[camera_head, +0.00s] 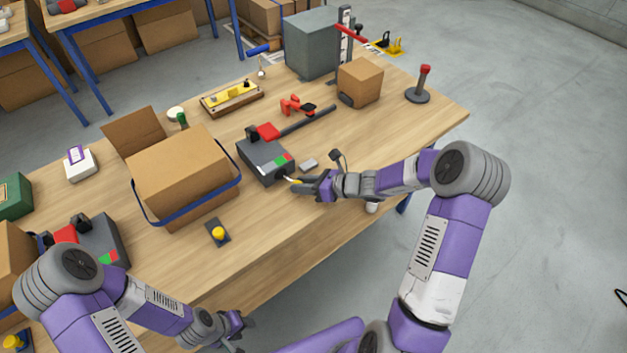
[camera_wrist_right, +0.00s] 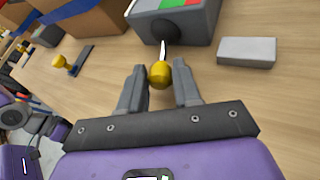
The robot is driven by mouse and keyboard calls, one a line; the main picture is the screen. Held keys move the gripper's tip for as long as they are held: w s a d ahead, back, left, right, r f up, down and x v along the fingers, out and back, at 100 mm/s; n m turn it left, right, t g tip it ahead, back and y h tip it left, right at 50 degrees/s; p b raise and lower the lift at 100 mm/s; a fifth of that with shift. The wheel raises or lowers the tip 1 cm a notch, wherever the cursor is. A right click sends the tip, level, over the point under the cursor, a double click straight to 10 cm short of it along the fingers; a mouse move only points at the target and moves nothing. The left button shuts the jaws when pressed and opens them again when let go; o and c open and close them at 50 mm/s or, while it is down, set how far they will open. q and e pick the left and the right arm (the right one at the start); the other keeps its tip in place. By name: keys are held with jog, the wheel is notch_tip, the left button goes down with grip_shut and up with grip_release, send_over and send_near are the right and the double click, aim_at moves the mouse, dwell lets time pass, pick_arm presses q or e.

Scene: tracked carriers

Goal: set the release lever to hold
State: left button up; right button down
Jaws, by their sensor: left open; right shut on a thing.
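The release lever is a thin bright rod with a yellow knob (camera_wrist_right: 160,74), coming out of the front face of a grey box (camera_head: 262,158). The box has a red and green label on top, and its front also shows in the right wrist view (camera_wrist_right: 188,24). My right gripper (camera_head: 298,185) is shut on the yellow knob, which sits between its fingers in the right wrist view. I cannot tell which setting the lever is in. My left gripper (camera_head: 243,326) is open and empty, low in front of the table edge.
A small grey block (camera_wrist_right: 246,52) lies beside the box. A cardboard carton (camera_head: 185,172) with a blue strap stands left of it. A second grey box (camera_head: 103,236) stands further left.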

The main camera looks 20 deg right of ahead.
aim_at(296, 198)
jog(key=shift+s+a+g+y, duration=0.15)
jog(key=shift+s+a, duration=0.1)
jog(key=shift+a, duration=0.45)
jog(key=shift+s+a+g+y, duration=0.15)
jog(key=shift+s+a, duration=0.1)
jog(key=shift+a, duration=0.45)
jog(key=c, duration=0.9)
grip_release()
jog(key=shift+s+a+r, duration=0.1)
jog(key=shift+d, duration=0.2)
jog(key=shift+s+d+r, duration=0.1)
jog(key=shift+d+r, duration=0.05)
jog(key=shift+d, duration=0.15)
jog(key=p+v, duration=0.2)
jog(key=v, duration=0.4)
jog(key=shift+s+d+r, duration=0.15)
jog(key=shift+s, duration=0.15)
